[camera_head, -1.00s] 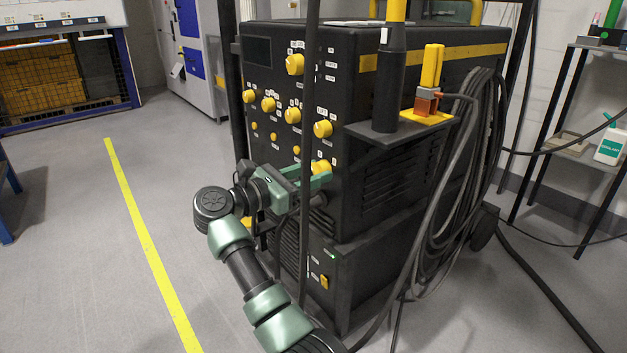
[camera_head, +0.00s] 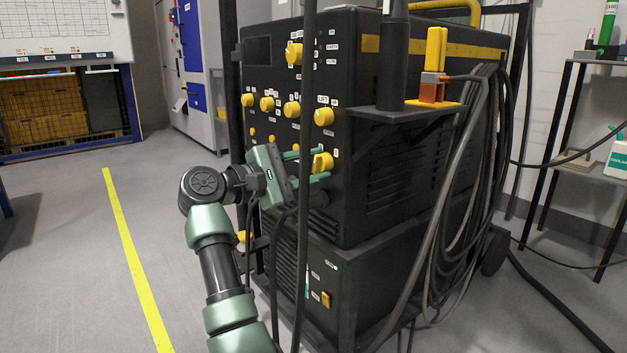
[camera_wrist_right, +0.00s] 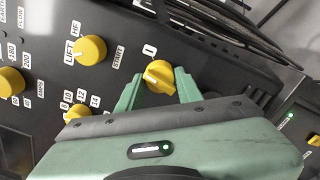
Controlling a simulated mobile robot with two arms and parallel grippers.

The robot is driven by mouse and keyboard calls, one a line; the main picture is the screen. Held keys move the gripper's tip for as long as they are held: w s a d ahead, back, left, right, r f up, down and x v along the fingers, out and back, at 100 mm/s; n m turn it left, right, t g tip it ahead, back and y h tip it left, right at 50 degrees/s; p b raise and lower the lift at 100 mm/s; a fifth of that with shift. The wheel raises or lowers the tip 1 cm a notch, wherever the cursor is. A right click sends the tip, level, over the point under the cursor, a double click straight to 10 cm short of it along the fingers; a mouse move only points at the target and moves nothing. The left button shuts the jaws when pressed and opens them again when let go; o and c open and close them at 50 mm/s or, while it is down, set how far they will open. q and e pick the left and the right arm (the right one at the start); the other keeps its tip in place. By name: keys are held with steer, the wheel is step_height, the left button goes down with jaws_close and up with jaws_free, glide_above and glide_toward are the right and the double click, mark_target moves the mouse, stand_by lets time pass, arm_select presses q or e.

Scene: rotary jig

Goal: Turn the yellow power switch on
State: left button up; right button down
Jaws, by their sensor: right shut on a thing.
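The yellow power switch (camera_head: 322,162) is a rotary knob low on the front of a black machine cabinet. In the right wrist view the switch (camera_wrist_right: 160,77) stands between my two green fingers, with an "I" label just above it and a pale mark on its face. My right gripper (camera_head: 307,167) reaches it from the left in the head view, with one finger above and one below. The right gripper (camera_wrist_right: 159,90) is shut on the switch. The switch's far side is hidden. My left gripper is not in view.
Several other yellow knobs (camera_head: 294,54) sit above and left on the panel. A lower unit has a lit green lamp (camera_head: 335,267) and a small yellow switch (camera_head: 326,299). Cables (camera_head: 470,200) hang on the cabinet's right side. Open floor (camera_head: 70,250) lies to the left.

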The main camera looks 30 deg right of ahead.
steer(key=m, duration=0.1)
steer(key=m+b, duration=0.1)
steer(key=shift+f+m+b, duration=0.25)
steer(key=shift+m+b, duration=0.05)
steer(key=shift+m, duration=0.1)
steer(key=shift+r+m+b, duration=0.15)
steer(key=shift+m+b, duration=0.6)
steer(key=shift+m, duration=0.95)
steer(key=c, duration=0.9)
jaws_free()
steer(key=shift+r, duration=0.1)
steer(key=shift+c, duration=0.2)
